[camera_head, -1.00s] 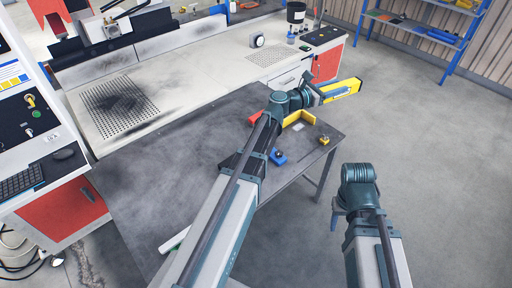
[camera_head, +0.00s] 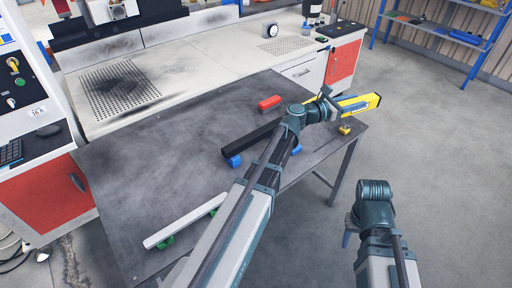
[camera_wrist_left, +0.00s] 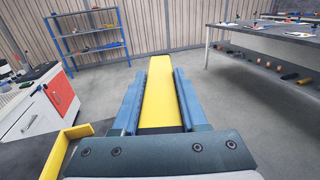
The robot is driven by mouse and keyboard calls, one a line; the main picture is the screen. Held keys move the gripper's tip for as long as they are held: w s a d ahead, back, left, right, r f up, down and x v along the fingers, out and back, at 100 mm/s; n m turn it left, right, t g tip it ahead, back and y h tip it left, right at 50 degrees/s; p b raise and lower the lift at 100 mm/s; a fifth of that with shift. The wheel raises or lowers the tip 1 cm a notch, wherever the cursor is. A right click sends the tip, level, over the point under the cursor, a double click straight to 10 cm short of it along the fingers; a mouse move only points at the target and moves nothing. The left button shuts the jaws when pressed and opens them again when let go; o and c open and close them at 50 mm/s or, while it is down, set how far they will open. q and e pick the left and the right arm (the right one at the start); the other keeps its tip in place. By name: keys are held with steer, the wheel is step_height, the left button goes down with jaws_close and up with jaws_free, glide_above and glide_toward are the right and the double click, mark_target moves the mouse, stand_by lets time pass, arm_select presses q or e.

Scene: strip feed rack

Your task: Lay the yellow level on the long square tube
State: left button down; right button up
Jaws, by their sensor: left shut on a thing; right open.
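My left gripper (camera_head: 328,104) is shut on the yellow level (camera_head: 362,102), which sticks out to the right near the table's far right corner. In the left wrist view the level (camera_wrist_left: 160,95) lies lengthwise between the two fingers. A black square tube (camera_head: 250,139) lies on blue supports (camera_head: 235,160), partly hidden by my left arm. A pale grey tube (camera_head: 185,221) lies on green supports (camera_head: 166,241) at the near left. I cannot tell which is the long one. My right gripper (camera_head: 347,237) is off the table at the right, empty, fingers mostly hidden.
A yellow piece (camera_wrist_left: 62,152) stands left of the gripper in the wrist view. A white bench (camera_head: 200,60) runs behind. The table's left half is mostly clear.

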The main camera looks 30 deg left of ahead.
arm_select(q)
step_height(320, 180, down, 24)
steer(key=b, duration=2.2)
steer(key=s+a+r+n+t+y+p, duration=0.1)
steer(key=s+a+r+p, duration=0.2)
steer(key=s+a, duration=0.65)
steer(key=s+a+r+n+t+y+p, duration=0.1)
steer(key=s+a+r+y+p, duration=0.15)
steer(key=s+a, duration=0.65)
steer(key=s+a+r+n+y+p, duration=0.1)
steer(key=s+a+r+p, duration=0.35)
steer(key=a, duration=0.85)
steer(key=w+a, duration=0.1)
steer(key=w, duration=0.4)
steer(key=w+a+f+b, duration=0.1)
steer(key=w, duration=0.4)
steer(key=w+a+f+b, duration=0.1)
steer(key=w, duration=0.4)
steer(key=shift+w+f, duration=0.2)
steer(key=shift+w, duration=0.1)
step_height(320, 180, down, 4)
steer(key=b, duration=0.3)
steer(key=shift+r+b, duration=0.15)
steer(key=shift+b, duration=0.2)
steer(key=shift+r, duration=0.15)
steer(key=shift+c, duration=2.2)
jaws_free()
